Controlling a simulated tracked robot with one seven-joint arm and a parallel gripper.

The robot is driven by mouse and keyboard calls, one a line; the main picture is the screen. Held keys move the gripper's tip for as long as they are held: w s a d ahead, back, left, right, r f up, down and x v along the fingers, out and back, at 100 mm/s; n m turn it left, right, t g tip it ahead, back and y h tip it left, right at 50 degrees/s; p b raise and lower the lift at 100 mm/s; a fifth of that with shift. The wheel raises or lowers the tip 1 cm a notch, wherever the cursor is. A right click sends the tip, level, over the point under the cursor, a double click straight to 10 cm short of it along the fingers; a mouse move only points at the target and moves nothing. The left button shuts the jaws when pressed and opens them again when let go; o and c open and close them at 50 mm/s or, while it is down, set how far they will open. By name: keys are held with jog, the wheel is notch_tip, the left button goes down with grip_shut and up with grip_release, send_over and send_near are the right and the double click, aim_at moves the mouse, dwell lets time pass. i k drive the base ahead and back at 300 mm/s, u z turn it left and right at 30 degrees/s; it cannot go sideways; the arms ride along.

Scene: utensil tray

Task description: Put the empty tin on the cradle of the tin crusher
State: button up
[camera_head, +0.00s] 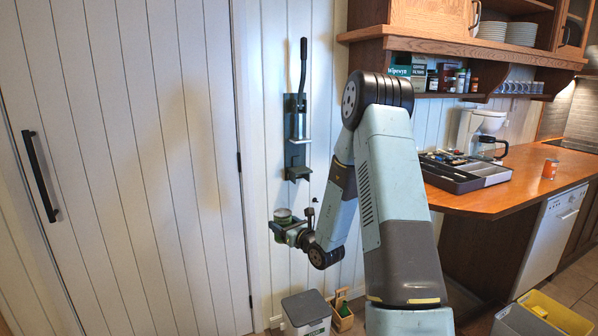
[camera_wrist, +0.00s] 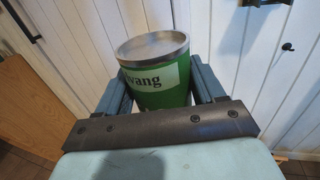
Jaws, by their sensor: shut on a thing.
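The tin is green with a pale label and a bare metal end on top; it shows in the wrist view (camera_wrist: 158,80) and small in the head view (camera_head: 283,214). My gripper (camera_head: 284,229) is shut on the tin, one finger on each side, and holds it upright in the air. The tin crusher (camera_head: 299,115) is fixed to the white plank wall, its long black lever pointing up. Its cradle (camera_head: 297,172) is at the lower end, above and slightly right of the tin in the head view. The cradle looks empty.
A grey bin (camera_head: 306,312) and a small wooden box stand on the floor below my gripper. A white door (camera_head: 130,160) is left.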

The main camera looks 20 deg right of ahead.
aim_at(300, 169)
jog(key=i, duration=0.85)
